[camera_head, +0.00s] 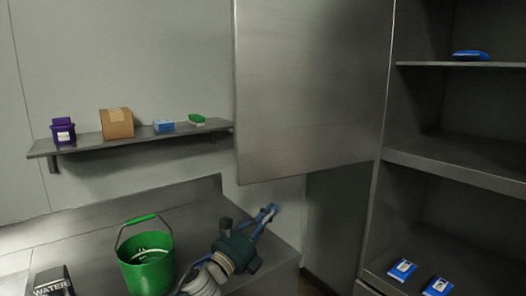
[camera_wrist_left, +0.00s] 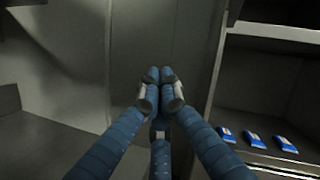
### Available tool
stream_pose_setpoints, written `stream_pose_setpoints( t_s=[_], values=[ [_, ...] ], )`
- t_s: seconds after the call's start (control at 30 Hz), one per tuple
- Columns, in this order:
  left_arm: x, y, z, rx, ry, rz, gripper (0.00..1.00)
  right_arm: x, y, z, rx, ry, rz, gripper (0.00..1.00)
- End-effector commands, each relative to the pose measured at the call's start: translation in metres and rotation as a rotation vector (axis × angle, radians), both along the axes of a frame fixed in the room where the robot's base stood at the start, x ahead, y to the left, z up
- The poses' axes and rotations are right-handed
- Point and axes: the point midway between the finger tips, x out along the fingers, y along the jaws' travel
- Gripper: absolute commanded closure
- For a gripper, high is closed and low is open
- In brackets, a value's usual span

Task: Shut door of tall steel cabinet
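The tall steel cabinet (camera_head: 452,162) stands at the right with its shelves exposed. Its steel door (camera_head: 310,85) stands open, swung out to the left of the cabinet, with its lower edge visible. My left gripper (camera_head: 270,210) is below and left of the door's lower edge, above the counter's right end, apart from the door. In the left wrist view its blue fingers (camera_wrist_left: 159,76) come together at the tips with nothing seen between them. The cabinet's shelves also show at the right there. My right gripper is in neither view.
Blue packets (camera_head: 403,269) lie on a lower cabinet shelf and a blue item (camera_head: 470,55) on an upper one. A green bucket (camera_head: 146,262) stands on the steel counter (camera_head: 85,235). A wall shelf (camera_head: 90,145) holds a purple container, a cardboard box and small packs.

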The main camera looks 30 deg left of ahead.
Motion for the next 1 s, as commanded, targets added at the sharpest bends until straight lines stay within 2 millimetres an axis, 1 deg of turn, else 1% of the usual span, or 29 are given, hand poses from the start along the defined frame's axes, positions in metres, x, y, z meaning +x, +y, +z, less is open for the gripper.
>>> stream_pose_setpoints(
  t_s=[0.03, 0.07, 0.1, 0.17, 0.2, 0.27, 0.3, 0.4, 0.5, 0.63, 0.7, 0.77, 0.87, 1.0],
  values=[
    [0.007, 0.007, 0.041, 0.219, -0.099, -0.010, 1.00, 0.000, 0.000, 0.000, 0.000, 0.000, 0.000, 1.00],
    [0.008, 0.008, 0.060, 0.355, -0.157, -0.018, 1.00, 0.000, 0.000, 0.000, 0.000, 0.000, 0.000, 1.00],
    [0.008, 0.010, 0.083, 0.532, -0.231, -0.022, 1.00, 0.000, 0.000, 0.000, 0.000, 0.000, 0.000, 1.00],
    [0.004, 0.016, 0.113, 0.794, -0.339, -0.026, 1.00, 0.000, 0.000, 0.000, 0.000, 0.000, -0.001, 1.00],
    [0.000, 0.021, 0.129, 0.962, -0.406, -0.027, 1.00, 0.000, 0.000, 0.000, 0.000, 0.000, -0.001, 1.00],
    [-0.010, 0.032, 0.149, 1.202, -0.500, -0.027, 1.00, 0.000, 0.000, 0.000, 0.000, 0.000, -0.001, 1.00],
    [-0.018, 0.041, 0.159, 1.350, -0.558, -0.027, 1.00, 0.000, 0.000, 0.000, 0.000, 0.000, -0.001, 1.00],
    [-0.041, 0.065, 0.175, 1.655, -0.679, -0.036, 1.00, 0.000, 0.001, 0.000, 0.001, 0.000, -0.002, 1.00],
    [-0.063, 0.087, 0.182, 1.860, -0.764, -0.053, 1.00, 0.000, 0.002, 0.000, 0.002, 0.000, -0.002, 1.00],
    [-0.082, 0.102, 0.185, 1.994, -0.832, -0.071, 1.00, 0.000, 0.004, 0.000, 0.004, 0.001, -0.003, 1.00],
    [-0.085, 0.104, 0.185, 2.020, -0.846, -0.077, 1.00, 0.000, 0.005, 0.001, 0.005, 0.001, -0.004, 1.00],
    [-0.084, 0.101, 0.185, 2.027, -0.851, -0.080, 1.00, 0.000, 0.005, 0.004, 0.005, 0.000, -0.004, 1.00],
    [-0.075, 0.091, 0.187, 2.024, -0.853, -0.082, 1.00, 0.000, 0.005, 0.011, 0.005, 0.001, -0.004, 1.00],
    [-0.057, 0.070, 0.189, 2.021, -0.854, -0.083, 1.00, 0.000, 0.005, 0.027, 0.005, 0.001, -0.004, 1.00]
  ],
)
